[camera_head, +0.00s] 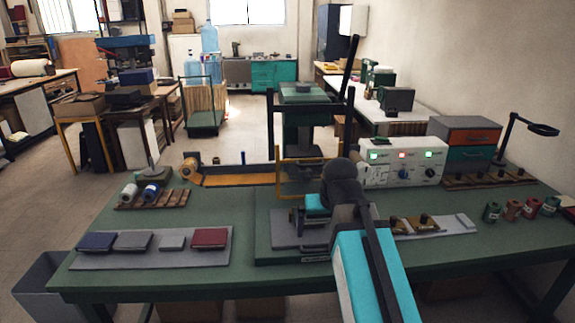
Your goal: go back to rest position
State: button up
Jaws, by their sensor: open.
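My arm reaches up from the bottom of the head view, with its dark joint bent over the middle of the green table (100,272). My gripper (309,224) points down in front of the upright press, over a grey machine plate (284,229). My own arm partly covers the gripper, and its fingertips are too small and dark to make out clearly. I see nothing held in it. Left of it, a grey board (152,260) carries a dark blue cover (97,242), two grey covers (133,241) and a dark red cover (209,238).
A white control box (402,160) with lit buttons stands behind right. An orange-and-teal drawer unit (465,140) and a black lamp (528,127) stand beside it. Several spools (531,208) line the right. A wooden rack (155,199) holds rolls at left. A grey bin (45,287) stands front left.

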jog(key=s+f+g, duration=0.2)
jog(key=s+f, duration=0.2)
jog(key=f, duration=0.7)
jog(key=s+f+g, duration=0.2)
jog(key=s+f, duration=0.2)
jog(key=f, duration=0.6)
jog(key=s+f+g, duration=0.2)
jog(key=s+f, duration=0.2)
jog(key=f, duration=0.7)
jog(key=s+f+g, duration=0.4)
jog(key=s+f, duration=1.8)
jog(key=s, duration=0.2)
jog(key=shift+f, duration=0.3)
